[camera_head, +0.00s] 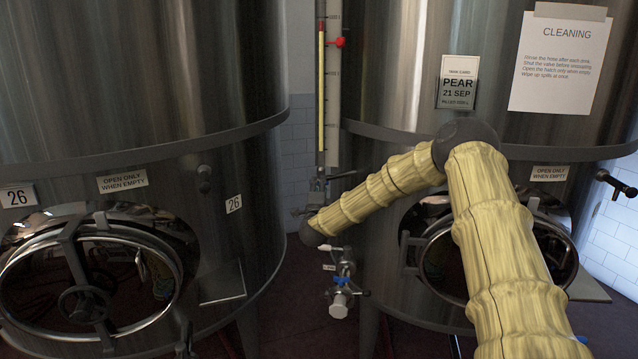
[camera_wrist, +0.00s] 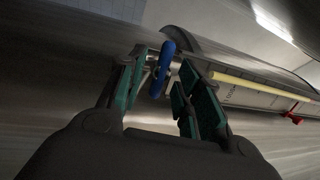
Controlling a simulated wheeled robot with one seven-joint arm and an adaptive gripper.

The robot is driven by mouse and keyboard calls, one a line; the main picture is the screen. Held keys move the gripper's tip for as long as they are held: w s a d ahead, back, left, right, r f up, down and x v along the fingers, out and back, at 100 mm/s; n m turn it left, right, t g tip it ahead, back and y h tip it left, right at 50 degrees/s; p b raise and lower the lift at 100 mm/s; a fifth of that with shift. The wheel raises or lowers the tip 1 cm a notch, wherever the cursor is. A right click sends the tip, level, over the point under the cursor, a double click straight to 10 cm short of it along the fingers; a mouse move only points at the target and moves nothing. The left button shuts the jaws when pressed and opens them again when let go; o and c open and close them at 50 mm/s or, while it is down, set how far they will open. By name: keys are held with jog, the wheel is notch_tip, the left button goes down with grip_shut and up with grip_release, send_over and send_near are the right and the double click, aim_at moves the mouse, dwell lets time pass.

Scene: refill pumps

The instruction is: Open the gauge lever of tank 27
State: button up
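The gauge (camera_head: 321,90) is an upright tube with a yellow column and a red marker, beside the right-hand tank (camera_head: 400,60). This tank's number is not readable here. In the wrist view the gauge (camera_wrist: 250,85) runs off to the right. A blue lever (camera_wrist: 161,76) stands at its near end, between the fingertips of my gripper (camera_wrist: 164,62). The green-padded fingers are open, with gaps visible around the lever; I cannot tell whether either touches it.
Tank 26 (camera_head: 130,70) stands at the left with a round hatch (camera_head: 85,290). Below my wrist is an outlet valve (camera_head: 340,282) with a blue part. A hatch (camera_head: 440,265) on the right-hand tank is partly behind my arm. A black-handled tap (camera_head: 615,182) sticks out at right.

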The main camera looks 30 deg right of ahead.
jog(key=shift+w+d+r, duration=0.15)
jog(key=shift+w+d, duration=0.25)
jog(key=shift+w, duration=0.15)
jog(key=shift+c, duration=0.2)
grip_shut()
jog(key=shift+n, duration=0.4)
jog(key=shift+s+n+g+y+b, duration=0.1)
jog(key=shift+n+g+y, duration=0.35)
jog(key=shift+n, duration=2.5)
jog(key=shift+w+n+g+y+b, duration=0.15)
jog(key=shift+n+g+y, duration=0.3)
jog(key=shift+n, duration=2.45)
jog(key=shift+s+n+g+y+b, duration=0.25)
jog(key=shift+n+y, duration=0.35)
jog(key=shift+n, duration=2.35)
jog(key=shift+w, duration=0.1)
